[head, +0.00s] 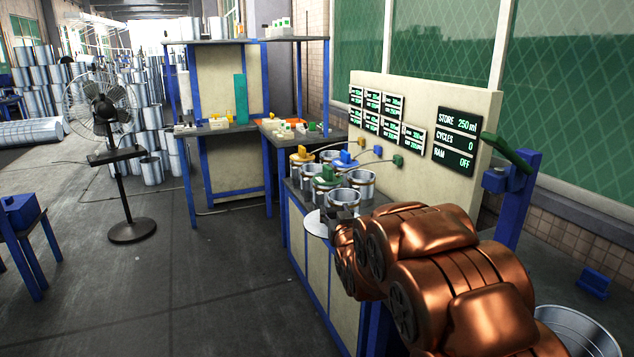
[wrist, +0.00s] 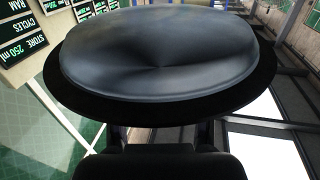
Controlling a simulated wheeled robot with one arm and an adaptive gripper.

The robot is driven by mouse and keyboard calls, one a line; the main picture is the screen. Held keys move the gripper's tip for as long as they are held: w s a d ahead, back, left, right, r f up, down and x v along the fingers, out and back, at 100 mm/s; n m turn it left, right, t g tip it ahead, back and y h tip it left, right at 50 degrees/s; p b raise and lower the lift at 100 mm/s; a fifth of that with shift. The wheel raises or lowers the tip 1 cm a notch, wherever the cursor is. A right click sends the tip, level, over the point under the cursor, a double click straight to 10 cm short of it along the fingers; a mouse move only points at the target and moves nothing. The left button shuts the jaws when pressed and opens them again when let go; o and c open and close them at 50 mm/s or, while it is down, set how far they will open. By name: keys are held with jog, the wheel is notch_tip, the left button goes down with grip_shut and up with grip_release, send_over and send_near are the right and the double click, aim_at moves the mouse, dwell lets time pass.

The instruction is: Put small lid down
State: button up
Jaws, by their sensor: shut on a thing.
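The small lid is a round disc; in the wrist view the lid (wrist: 160,55) is dark grey, with a raised middle and a wide black rim, and fills the upper middle. In the head view the lid (head: 314,227) shows as a pale disc at the near left edge of the bench. My gripper (head: 340,216) is shut on it, and the lid hides most of the fingers in the wrist view. The lid looks held up, but its exact height over the bench cannot be told.
Several open metal pails (head: 361,182) stand on the bench close behind my gripper, with yellow, green and blue fixtures among them. A panel with small screens (head: 455,140) rises on the right. A fan (head: 105,105) stands on the left; the floor between is clear.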

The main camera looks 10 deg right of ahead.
jog(key=d+r, duration=0.1)
jog(key=d, duration=0.1)
jog(key=s+d+r+n+y+b, duration=0.1)
jog(key=d, duration=0.1)
jog(key=s+d+r+y+b, duration=0.1)
jog(key=d, duration=0.1)
jog(key=shift+s+r, duration=0.1)
jog(key=s+d+r+n+y+b, duration=0.1)
jog(key=s+d+r+y+b, duration=0.1)
jog(key=s+d, duration=0.4)
jog(key=shift+d+r+n, duration=0.2)
jog(key=shift+d+n, duration=0.1)
jog(key=shift+d, duration=0.15)
jog(key=d+f+p, duration=0.2)
jog(key=d, duration=0.6)
jog(key=d+f+p, duration=0.2)
jog(key=d+p, duration=0.1)
jog(key=d, duration=0.5)
jog(key=shift+s+f, duration=0.3)
jog(key=shift+s, duration=0.15)
jog(key=shift+f, duration=0.25)
